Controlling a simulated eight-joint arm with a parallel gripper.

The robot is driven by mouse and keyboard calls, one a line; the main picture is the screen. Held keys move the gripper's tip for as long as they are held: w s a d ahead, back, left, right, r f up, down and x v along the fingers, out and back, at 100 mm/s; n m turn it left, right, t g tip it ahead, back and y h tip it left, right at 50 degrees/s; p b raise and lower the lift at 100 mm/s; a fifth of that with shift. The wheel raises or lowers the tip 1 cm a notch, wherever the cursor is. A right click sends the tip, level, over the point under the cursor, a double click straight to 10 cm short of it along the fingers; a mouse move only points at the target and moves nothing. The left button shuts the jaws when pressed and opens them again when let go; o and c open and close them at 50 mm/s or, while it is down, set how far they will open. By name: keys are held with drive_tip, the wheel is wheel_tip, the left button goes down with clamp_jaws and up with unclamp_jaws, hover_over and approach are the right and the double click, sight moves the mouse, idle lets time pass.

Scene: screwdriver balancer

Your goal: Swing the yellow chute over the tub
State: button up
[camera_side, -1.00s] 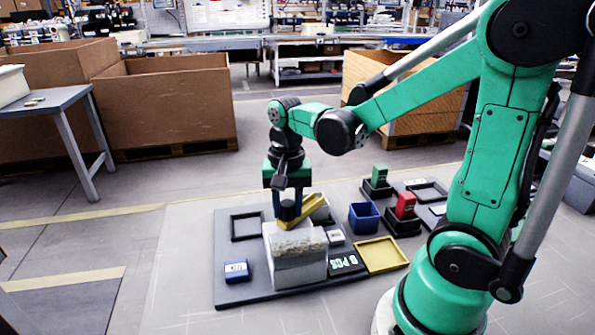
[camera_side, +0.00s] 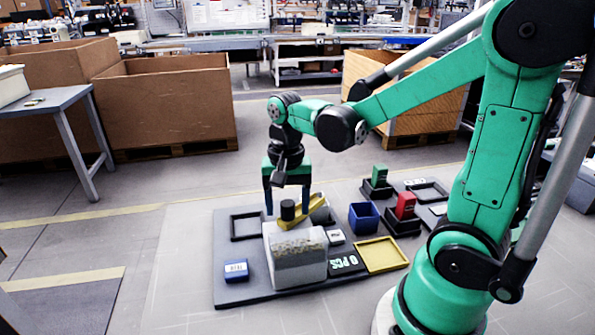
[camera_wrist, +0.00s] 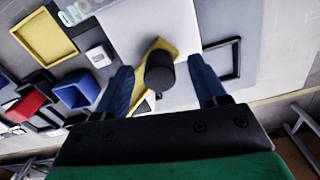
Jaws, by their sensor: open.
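The yellow chute (camera_side: 313,207) lies slanted on top of the grey-white housing (camera_side: 300,266), pointing up and right in the side view. A black round knob (camera_side: 288,211) stands at its left end. In the wrist view the chute (camera_wrist: 165,46) is partly hidden behind the knob (camera_wrist: 160,74). My gripper (camera_side: 287,205) is open above the knob, with one blue finger on either side and gaps to both. The blue tub (camera_side: 364,217) stands right of the housing, apart from the chute's visible end; it also shows in the wrist view (camera_wrist: 76,96).
A yellow tray (camera_side: 381,255) lies in front of the tub. Red (camera_side: 405,206) and green (camera_side: 379,175) blocks sit in black holders to the right. A blue labelled block (camera_side: 236,271) and an empty black frame (camera_side: 246,226) are at the left of the board.

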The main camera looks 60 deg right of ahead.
drive_tip(key=shift+r, duration=2.55)
drive_tip(key=a+n+t, duration=0.2)
drive_tip(key=n, duration=0.1)
drive_tip(key=a+n+t, duration=0.1)
drive_tip(key=n+t, duration=0.1)
drive_tip(key=n, duration=0.2)
drive_tip(key=a+n+t, duration=0.2)
drive_tip(key=n+t, duration=0.1)
drive_tip(key=n, duration=0.1)
drive_tip(key=shift+s+a+f, duration=0.1)
drive_tip(key=shift+s+a, duration=0.15)
drive_tip(key=shift+a, duration=0.1)
drive_tip(key=shift+c, duration=0.2)
